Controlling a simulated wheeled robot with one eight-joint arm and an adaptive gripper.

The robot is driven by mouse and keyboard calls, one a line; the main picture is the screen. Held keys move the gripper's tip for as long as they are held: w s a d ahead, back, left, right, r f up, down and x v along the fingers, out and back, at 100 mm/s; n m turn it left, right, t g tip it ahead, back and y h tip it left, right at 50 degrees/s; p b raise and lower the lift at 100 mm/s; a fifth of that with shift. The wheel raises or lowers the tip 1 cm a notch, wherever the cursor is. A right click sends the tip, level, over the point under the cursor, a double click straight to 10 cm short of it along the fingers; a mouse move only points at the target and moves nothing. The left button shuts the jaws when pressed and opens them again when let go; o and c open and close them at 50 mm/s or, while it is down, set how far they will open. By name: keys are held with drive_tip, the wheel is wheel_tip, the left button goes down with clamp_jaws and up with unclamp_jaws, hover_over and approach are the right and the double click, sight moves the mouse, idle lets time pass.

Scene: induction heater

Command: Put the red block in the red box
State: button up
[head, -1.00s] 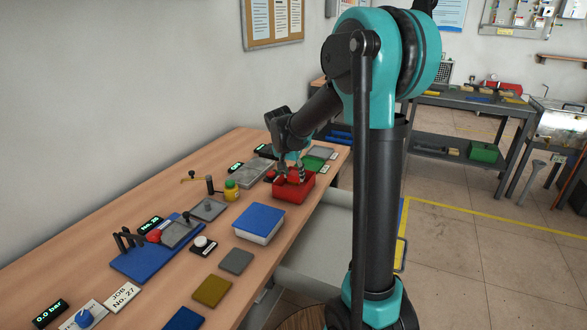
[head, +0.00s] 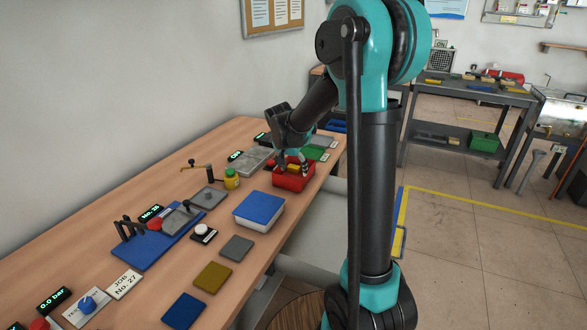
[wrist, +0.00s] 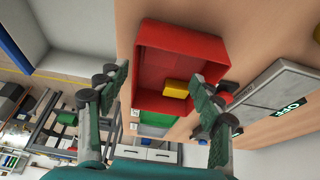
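The red box (head: 293,182) is an open-topped tray on the far part of the wooden bench; it fills the upper middle of the wrist view (wrist: 150,68). A yellow block (wrist: 178,88) lies inside it. I cannot pick out a separate red block; red on red inside the box is hard to tell apart. My gripper (wrist: 160,82) is open, its two fingers wide apart on either side of the view, with nothing seen between the tips. In the head view my gripper (head: 293,160) is at the box, just over its opening.
A small red part (wrist: 227,97) shows behind the right finger, beside a grey panel reading OFF. A blue-lidded box (head: 258,210) stands nearer on the bench. A yellow jar (head: 231,180), a grey plate (head: 236,248) and a green plate (head: 313,152) are around. A wall borders the left.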

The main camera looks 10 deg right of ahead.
drive_tip(key=v, duration=1.2)
drive_tip(key=shift+d, duration=0.1)
